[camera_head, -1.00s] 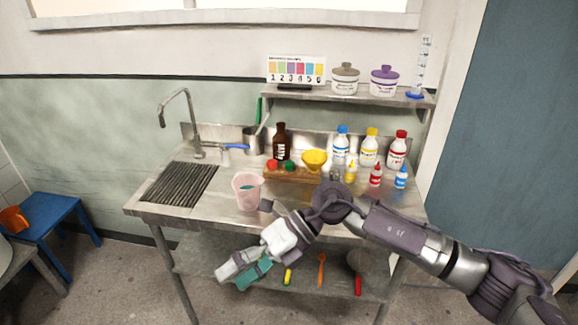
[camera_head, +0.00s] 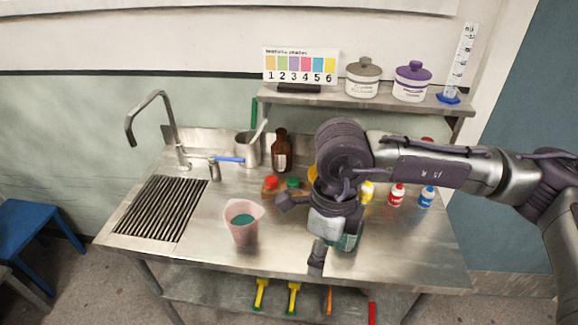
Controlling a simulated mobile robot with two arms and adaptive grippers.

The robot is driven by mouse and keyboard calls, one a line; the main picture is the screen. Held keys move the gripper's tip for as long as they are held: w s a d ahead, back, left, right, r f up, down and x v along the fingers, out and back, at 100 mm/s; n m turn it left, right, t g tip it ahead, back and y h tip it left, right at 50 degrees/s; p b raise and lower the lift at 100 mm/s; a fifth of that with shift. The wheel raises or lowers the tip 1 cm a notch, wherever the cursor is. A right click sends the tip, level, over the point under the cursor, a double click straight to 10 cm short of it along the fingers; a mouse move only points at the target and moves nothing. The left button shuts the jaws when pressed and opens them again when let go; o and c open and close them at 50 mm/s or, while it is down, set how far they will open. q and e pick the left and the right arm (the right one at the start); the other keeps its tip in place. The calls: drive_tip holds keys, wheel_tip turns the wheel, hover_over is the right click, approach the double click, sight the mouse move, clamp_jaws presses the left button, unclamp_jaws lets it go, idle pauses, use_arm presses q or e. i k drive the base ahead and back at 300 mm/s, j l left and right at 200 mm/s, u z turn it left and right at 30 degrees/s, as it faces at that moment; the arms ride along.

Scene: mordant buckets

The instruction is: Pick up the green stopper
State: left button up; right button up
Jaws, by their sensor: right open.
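The green stopper (camera_head: 292,183) sits on the wooden rack (camera_head: 283,194) near the back of the steel counter, just right of a red stopper (camera_head: 270,182). My right gripper (camera_head: 331,252) is open and points down over the counter, in front and to the right of the green stopper, apart from it. One of its fingers looks teal. My right arm hides the right part of the rack and most of the yellow funnel (camera_head: 312,173). My left gripper does not show.
A pink beaker (camera_head: 243,230) with teal contents stands left of the gripper. A brown bottle (camera_head: 281,155) stands behind the stoppers. Small red (camera_head: 397,195) and blue (camera_head: 427,197) bottles stand right.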

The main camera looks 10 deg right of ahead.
sight(291, 182)
drive_tip(key=i, duration=1.15)
